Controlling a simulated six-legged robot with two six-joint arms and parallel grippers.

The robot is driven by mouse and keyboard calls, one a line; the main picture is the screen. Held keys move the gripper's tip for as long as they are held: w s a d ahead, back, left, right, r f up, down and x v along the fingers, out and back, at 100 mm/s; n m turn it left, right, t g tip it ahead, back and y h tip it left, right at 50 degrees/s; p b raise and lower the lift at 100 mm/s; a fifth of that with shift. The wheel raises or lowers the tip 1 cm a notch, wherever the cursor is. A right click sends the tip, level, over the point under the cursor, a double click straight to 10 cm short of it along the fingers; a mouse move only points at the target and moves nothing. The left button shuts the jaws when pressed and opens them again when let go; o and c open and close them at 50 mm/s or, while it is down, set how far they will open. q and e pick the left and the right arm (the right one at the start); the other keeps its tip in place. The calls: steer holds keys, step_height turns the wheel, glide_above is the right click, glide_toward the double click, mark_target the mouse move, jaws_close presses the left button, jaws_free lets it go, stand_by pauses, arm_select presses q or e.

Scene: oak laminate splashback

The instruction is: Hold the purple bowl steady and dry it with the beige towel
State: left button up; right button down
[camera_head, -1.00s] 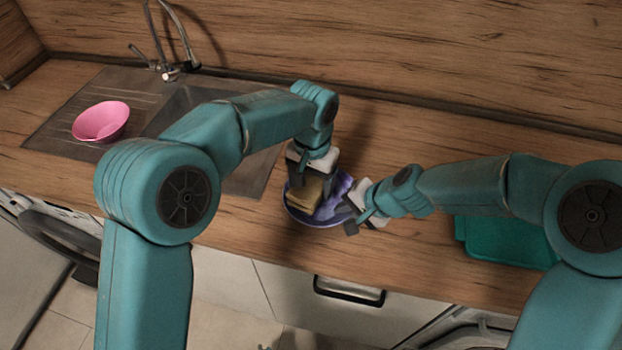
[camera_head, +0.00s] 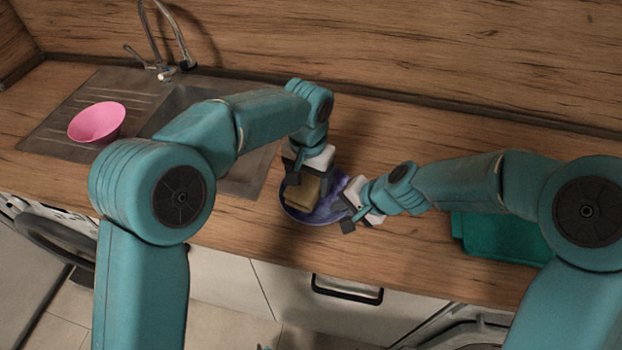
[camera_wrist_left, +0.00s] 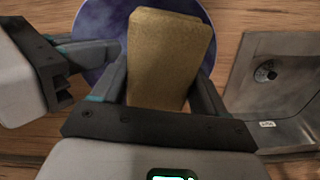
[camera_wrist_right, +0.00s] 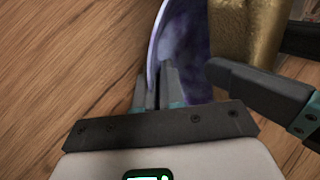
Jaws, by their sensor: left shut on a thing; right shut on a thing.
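The purple bowl (camera_head: 328,211) rests on the wooden counter to the right of the sink. My right gripper (camera_head: 350,205) is shut on the bowl's rim from the right; in the right wrist view the rim (camera_wrist_right: 157,50) runs between its fingers (camera_wrist_right: 158,90). My left gripper (camera_head: 304,182) is shut on the folded beige towel (camera_head: 302,194) and holds it over the bowl. In the left wrist view the towel (camera_wrist_left: 168,58) sits between the fingers (camera_wrist_left: 165,85) and hides part of the bowl (camera_wrist_left: 98,25). Whether the towel touches the bowl's inside is not clear.
A pink bowl (camera_head: 97,122) stands on the draining side of the steel sink (camera_head: 60,136) at the left, below the tap (camera_head: 165,70). A teal tray (camera_head: 500,240) lies at the right, partly behind my right arm. The counter behind the purple bowl is clear.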

arm_select(q)
steer(key=shift+s+d+f, duration=0.1)
steer(key=shift+s+d, duration=0.3)
steer(key=shift+d, duration=0.4)
steer(key=shift+w+a, duration=0.25)
steer(key=shift+a, duration=0.4)
steer(key=shift+w+a, duration=0.25)
steer(key=shift+a, duration=0.4)
stand_by(2.5)
steer(key=shift+s+d+r, duration=0.1)
steer(key=shift+d+r, duration=0.15)
steer(key=shift+r, duration=1.7)
steer(key=shift+s+d+r, duration=0.1)
steer(key=shift+d+r, duration=0.2)
steer(key=shift+r, duration=1.7)
steer(key=shift+s+d+r, duration=0.1)
steer(key=shift+d+r, duration=0.15)
steer(key=shift+r, duration=1.7)
steer(key=shift+m+y, duration=0.4)
steer(key=shift+y, duration=0.1)
steer(key=f, duration=0.5)
steer(key=shift+w+f, duration=0.15)
steer(key=shift+w, duration=0.2)
steer(key=shift+f, duration=2.4)
